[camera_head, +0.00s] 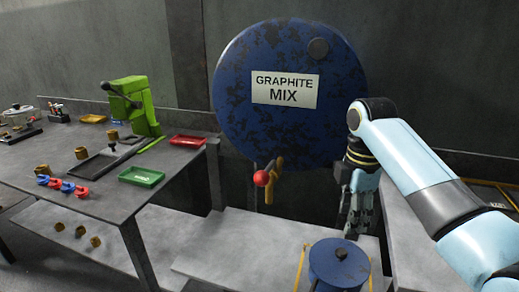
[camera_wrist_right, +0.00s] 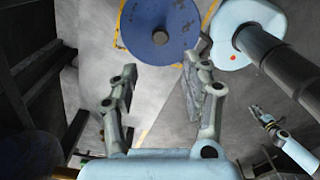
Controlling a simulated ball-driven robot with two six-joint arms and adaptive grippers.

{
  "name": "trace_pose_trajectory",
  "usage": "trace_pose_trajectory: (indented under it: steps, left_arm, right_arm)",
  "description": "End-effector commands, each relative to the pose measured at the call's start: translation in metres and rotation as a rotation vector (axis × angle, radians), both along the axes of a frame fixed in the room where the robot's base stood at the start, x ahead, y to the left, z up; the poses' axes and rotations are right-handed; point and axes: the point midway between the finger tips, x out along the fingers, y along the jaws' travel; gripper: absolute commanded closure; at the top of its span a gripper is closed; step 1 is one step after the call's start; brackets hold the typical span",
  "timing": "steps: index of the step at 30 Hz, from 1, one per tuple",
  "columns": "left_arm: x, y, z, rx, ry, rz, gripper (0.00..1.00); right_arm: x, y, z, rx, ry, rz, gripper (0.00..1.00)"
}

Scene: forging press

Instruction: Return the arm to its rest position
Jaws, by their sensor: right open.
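My right arm (camera_head: 420,180) comes in from the right in the head view and bends down at the wrist. My right gripper (camera_head: 357,225) hangs with its fingers down, in front of the lower right edge of the blue drum and above the small blue lid. In the right wrist view its two fingers (camera_wrist_right: 160,88) are spread apart with nothing between them. My left arm does not show in the head view. A small light-blue arm end at the right of the wrist view looks like my left gripper (camera_wrist_right: 259,114); its jaws are too small to read.
A round blue lid (camera_head: 338,264) with a knob lies below the right gripper; it also shows in the wrist view (camera_wrist_right: 146,36). A blue drum (camera_head: 240,110) labelled GRAPHITE MIX stands behind, with a red-knobbed lever (camera_head: 262,178). A workbench (camera_head: 105,205) with a green press (camera_head: 143,108) is left.

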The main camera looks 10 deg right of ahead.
Motion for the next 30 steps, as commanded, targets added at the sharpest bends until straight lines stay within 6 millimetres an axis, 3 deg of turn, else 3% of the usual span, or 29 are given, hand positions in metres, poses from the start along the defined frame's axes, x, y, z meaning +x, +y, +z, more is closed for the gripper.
trace_pose_trajectory:
  steps: [5, 11, 18, 30]
  left_arm:
    - [0.0, 0.0, 0.0, 0.0, 0.0, 0.0, 1.0]
    - [0.002, 0.0, 0.0, 0.0, -0.002, 0.0, 1.0]
    - [-0.001, 0.0, 0.0, 0.0, 0.001, 0.0, 1.0]
    - [0.001, 0.0, 0.0, 0.0, -0.001, 0.0, 1.0]
  right_arm:
    - [-0.032, 0.004, -0.019, -0.016, -0.03, -0.142, 0.53]
    - [-0.122, 0.015, -0.038, -0.015, -0.148, -0.578, 0.53]
    - [-0.192, 0.024, -0.024, 0.04, -0.242, -0.936, 0.53]
    - [-0.261, 0.033, 0.016, 0.143, -0.319, -1.306, 0.53]
